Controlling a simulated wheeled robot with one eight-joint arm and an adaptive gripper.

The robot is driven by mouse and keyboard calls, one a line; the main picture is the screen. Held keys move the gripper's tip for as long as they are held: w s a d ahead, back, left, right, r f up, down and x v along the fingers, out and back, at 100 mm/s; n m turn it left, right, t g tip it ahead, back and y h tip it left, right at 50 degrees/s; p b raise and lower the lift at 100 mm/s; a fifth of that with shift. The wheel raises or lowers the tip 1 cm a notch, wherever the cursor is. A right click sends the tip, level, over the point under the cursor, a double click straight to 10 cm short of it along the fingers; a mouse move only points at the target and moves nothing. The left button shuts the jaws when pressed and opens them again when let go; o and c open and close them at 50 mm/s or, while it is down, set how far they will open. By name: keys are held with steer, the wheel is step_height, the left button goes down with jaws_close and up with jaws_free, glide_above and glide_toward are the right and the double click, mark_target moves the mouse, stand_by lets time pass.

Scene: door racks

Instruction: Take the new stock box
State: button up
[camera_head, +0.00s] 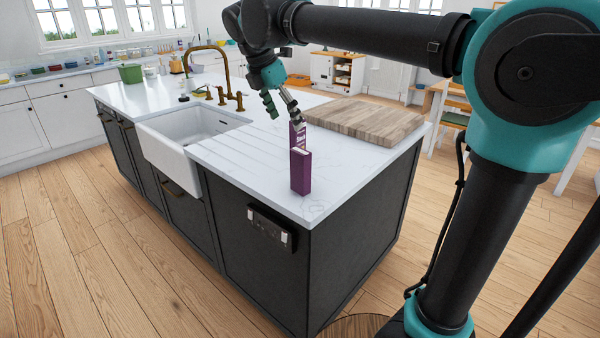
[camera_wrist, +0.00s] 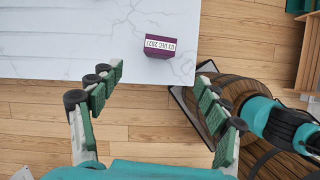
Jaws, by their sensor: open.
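A purple box (camera_head: 300,172) stands upright near the near corner of the white island top. A second purple shape with white lettering (camera_head: 297,136) shows just behind it, partly hidden. In the wrist view one purple box (camera_wrist: 158,50) shows a white label with a date, which seems to read 03 DEC 2021. I cannot tell which box is the new one. My gripper (camera_head: 282,106) is above the island, behind and left of the front box. In the wrist view my gripper (camera_wrist: 156,82) is open and empty, its fingers spread wide, with the labelled box ahead between them.
The island top (camera_head: 230,150) is mostly clear around the boxes. A wooden board (camera_head: 365,122) lies to their right. A white sink (camera_head: 190,135) with a brass tap (camera_head: 222,95) is to the left. The island's edge (camera_wrist: 40,79) runs close to the labelled box.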

mark_target(297, 151)
steer(key=shift+n, duration=0.3)
steer(key=x, duration=1)
steer(key=shift+w+a+f, duration=0.15)
steer(key=shift+f, duration=0.05)
steer(key=shift+x, duration=3.05)
steer(key=c, duration=1.4)
